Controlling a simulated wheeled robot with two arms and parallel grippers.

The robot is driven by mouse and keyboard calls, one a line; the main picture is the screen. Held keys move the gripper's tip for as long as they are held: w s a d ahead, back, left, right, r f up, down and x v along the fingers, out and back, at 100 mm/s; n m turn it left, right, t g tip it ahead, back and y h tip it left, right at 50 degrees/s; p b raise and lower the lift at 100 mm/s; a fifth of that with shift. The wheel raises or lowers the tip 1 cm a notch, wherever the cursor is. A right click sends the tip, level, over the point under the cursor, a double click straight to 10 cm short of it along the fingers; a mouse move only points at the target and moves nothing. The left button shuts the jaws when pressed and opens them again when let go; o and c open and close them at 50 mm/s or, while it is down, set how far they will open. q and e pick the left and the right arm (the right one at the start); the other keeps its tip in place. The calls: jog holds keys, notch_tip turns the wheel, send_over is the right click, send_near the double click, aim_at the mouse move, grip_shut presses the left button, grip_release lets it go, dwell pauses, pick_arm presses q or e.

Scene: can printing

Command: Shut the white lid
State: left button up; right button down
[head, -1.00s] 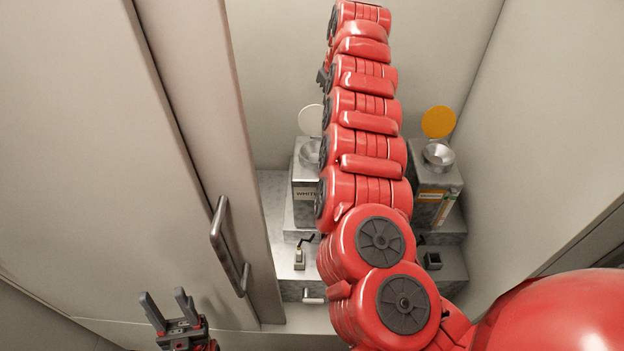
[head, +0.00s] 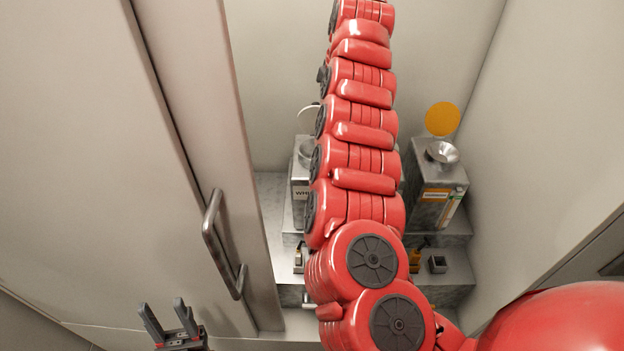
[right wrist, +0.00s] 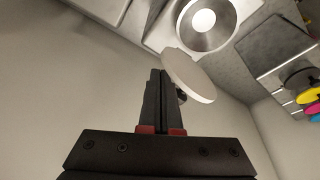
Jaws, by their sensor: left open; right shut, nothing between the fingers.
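The white lid (right wrist: 190,75) is a pale round disc standing open beside a round metal funnel opening (right wrist: 205,22) in the right wrist view. My right gripper (right wrist: 158,74) is shut and empty, with its fingertips right beside the lid's left edge; I cannot tell if they touch. In the head view, only a thin rim of the lid shows above the white container (head: 298,178), mostly hidden by my right arm. My right gripper is out of sight there. My left gripper (head: 164,305) is open and empty at the lower left.
An orange lid (head: 442,118) stands open above the orange-labelled container (head: 437,178) on the right. A cabinet door with a grey handle (head: 222,245) is on the left. Stepped grey shelves hold small fittings. Coloured discs (right wrist: 307,97) show at the right wrist view's edge.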

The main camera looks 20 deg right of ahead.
jog(key=shift+s+a+f+b, duration=0.15)
jog(key=shift+s+b, duration=0.3)
jog(key=shift+b, duration=0.4)
jog(key=shift+s+a+b, duration=0.1)
jog(key=shift+s+b, duration=0.3)
jog(key=shift+b, duration=0.45)
jog(key=shift+s, duration=0.1)
jog(key=shift+r+p, duration=1.9)
jog(key=shift+r, duration=1)
jog(key=shift+r+p, duration=1.05)
jog(key=shift+r, duration=0.2)
